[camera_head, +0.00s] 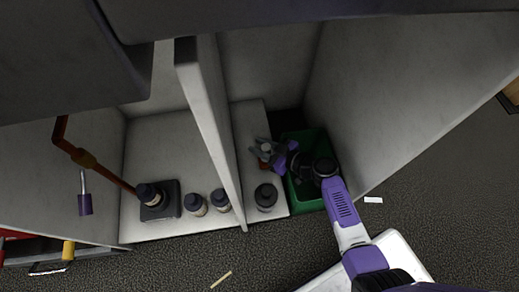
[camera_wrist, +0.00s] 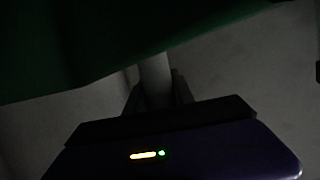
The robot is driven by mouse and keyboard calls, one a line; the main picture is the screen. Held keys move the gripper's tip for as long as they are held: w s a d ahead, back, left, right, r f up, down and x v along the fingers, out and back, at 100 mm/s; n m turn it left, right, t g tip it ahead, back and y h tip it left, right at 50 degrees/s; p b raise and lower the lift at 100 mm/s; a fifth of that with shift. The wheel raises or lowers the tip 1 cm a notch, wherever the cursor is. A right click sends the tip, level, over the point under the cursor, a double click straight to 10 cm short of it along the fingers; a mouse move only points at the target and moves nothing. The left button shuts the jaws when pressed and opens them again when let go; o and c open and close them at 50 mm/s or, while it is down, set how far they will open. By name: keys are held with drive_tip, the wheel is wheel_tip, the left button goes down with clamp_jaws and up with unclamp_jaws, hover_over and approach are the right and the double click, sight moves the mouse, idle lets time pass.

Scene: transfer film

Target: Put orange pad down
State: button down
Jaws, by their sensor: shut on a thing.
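My gripper (camera_head: 266,150) is inside the right compartment of the cabinet, over the pale ledge (camera_head: 247,125) and beside the green crate (camera_head: 310,203). In the dim wrist view, my gripper (camera_wrist: 156,92) is shut on a pale, roughly cylindrical thing (camera_wrist: 155,75). I cannot tell its true colour or whether it is the orange pad. A small reddish-orange patch (camera_head: 264,164) shows beside my gripper in the head view. Whether the held thing touches the ledge is unclear. A green surface (camera_wrist: 90,45) fills the upper left of the wrist view.
A dark round-topped thing (camera_head: 265,196) stands on the ledge's front. The right wall (camera_head: 385,100) is close to my arm.

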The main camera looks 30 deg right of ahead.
drive_tip(key=shift+f, duration=0.75)
drive_tip(key=c, duration=1.1)
unclamp_jaws()
drive_tip(key=shift+s+d+r, duration=0.1)
drive_tip(key=shift+s+r, duration=0.05)
drive_tip(key=p+v, duration=0.2)
drive_tip(key=v, duration=0.5)
drive_tip(key=shift+s, duration=0.1)
